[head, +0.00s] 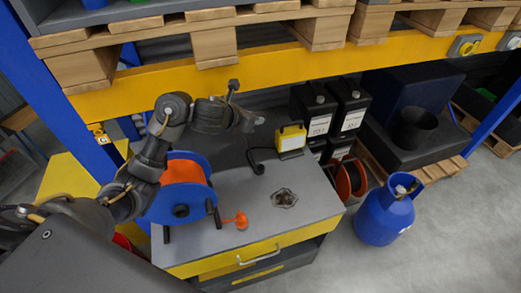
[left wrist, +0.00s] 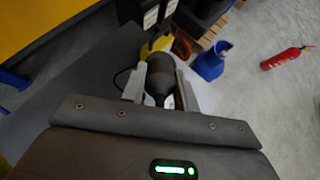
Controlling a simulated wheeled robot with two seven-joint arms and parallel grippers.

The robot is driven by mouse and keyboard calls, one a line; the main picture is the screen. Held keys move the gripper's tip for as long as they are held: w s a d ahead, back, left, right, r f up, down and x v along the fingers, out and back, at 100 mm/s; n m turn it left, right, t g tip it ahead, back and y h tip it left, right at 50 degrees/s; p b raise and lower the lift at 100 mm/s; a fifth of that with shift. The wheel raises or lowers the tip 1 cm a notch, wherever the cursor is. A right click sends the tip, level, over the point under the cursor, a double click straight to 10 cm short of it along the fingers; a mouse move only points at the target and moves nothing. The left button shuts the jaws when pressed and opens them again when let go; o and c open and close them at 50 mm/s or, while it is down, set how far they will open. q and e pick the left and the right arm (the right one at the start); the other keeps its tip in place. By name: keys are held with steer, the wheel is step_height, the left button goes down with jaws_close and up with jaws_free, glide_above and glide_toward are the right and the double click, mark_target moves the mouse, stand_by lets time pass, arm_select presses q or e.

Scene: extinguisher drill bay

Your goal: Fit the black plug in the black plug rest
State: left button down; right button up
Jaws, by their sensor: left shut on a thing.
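My left gripper (head: 254,121) is held above the back of the grey workbench (head: 220,178), left of a yellow box-shaped lamp (head: 291,137). In the left wrist view its two fingers (left wrist: 160,92) are shut on a dark, rounded body, which I take to be the black plug (left wrist: 160,70). The plug is hard to make out in the head view. A black cable (head: 258,167) curves on the bench beside the lamp. I cannot pick out the black plug rest with certainty. My right gripper is not in view.
A blue reel with orange line (head: 184,170) stands on the bench's left. An orange piece (head: 241,220) and a grey metal piece (head: 284,198) lie near its front. A blue cylinder (head: 387,212) stands on the floor right. A yellow beam (head: 240,68) crosses behind my arm.

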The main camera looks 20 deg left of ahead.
arm_select(q)
steer(key=shift+g, duration=0.5)
steer(key=w+f, duration=0.3)
steer(key=shift+a+p, duration=0.2)
steer(key=shift+p, duration=0.1)
step_height(320, 180, down, 9)
steer(key=d+g+y+p, duration=0.2)
steer(key=g, duration=0.1)
steer(key=s+a+f+g+y, duration=0.1)
steer(key=s+a+f+g, duration=0.1)
steer(key=s+f+g, duration=0.4)
steer(key=shift+s+a+f+m+p, duration=0.25)
steer(key=shift+s+f+p, duration=0.2)
steer(key=shift+s+f, duration=2.25)
